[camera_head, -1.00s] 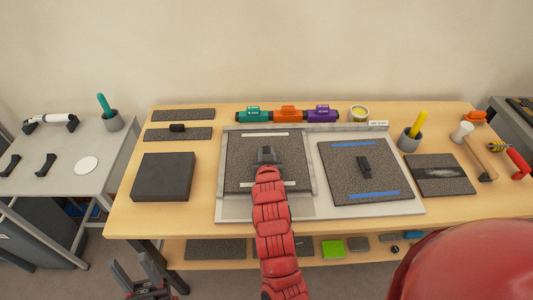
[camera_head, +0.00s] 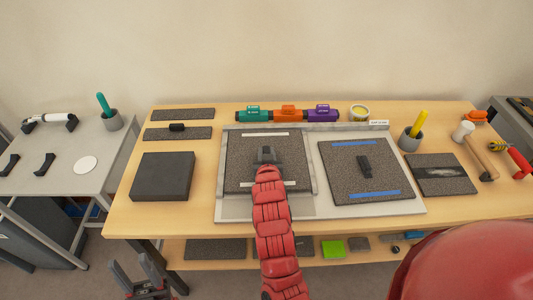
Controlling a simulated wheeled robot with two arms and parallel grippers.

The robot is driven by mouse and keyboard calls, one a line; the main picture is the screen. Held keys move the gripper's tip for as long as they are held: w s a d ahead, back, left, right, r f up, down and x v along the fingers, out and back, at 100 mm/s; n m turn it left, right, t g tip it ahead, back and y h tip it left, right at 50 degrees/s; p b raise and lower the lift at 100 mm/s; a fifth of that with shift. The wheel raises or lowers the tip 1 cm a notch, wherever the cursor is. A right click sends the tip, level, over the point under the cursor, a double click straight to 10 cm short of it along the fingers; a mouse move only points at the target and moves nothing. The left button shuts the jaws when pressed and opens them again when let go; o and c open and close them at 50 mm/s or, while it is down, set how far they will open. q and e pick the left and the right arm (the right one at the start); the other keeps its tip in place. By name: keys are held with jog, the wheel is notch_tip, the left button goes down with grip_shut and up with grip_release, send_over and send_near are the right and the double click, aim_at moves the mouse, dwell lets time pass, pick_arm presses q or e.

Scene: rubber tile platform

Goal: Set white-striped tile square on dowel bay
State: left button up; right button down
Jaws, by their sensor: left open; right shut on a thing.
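The dark speckled tile with two white stripes (camera_head: 240,165) is over the left bay of the grey frame (camera_head: 234,208), its edges nearly parallel to the bay. I cannot tell whether it lies flat or sits slightly raised. My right gripper (camera_head: 266,156) is shut on the block handle at the tile's middle and hides most of it; my red arm covers part of the front stripe. My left gripper (camera_head: 139,272) is open and empty, low in front of the table's left side. I see no dowels; the tile may cover them.
A blue-striped tile (camera_head: 345,180) with a handle occupies the right bay. A black block (camera_head: 162,178) stands left of the frame, another dark tile (camera_head: 441,176) right. Green, orange and purple holders (camera_head: 288,114) line the back. A grey cup (camera_head: 410,139) and mallet (camera_head: 478,152) are at right.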

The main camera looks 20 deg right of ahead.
jog(key=shift+r, duration=0.15)
jog(key=c, duration=0.6)
grip_release()
jog(key=shift+o, duration=0.2)
jog(key=shift+s, duration=0.1)
jog(key=b+v, duration=0.1)
jog(key=v, duration=0.7)
jog(key=shift+s+a, duration=0.25)
jog(key=shift+s, duration=0.15)
jog(key=p, duration=0.1)
jog(key=s+r+p, duration=0.1)
jog(key=p, duration=0.1)
jog(key=shift+a+r, duration=0.15)
jog(key=shift+r, duration=0.15)
jog(key=p+v, duration=0.6)
jog(key=p, duration=0.1)
jog(key=shift+s+f, duration=0.3)
jog(key=shift+s, duration=0.25)
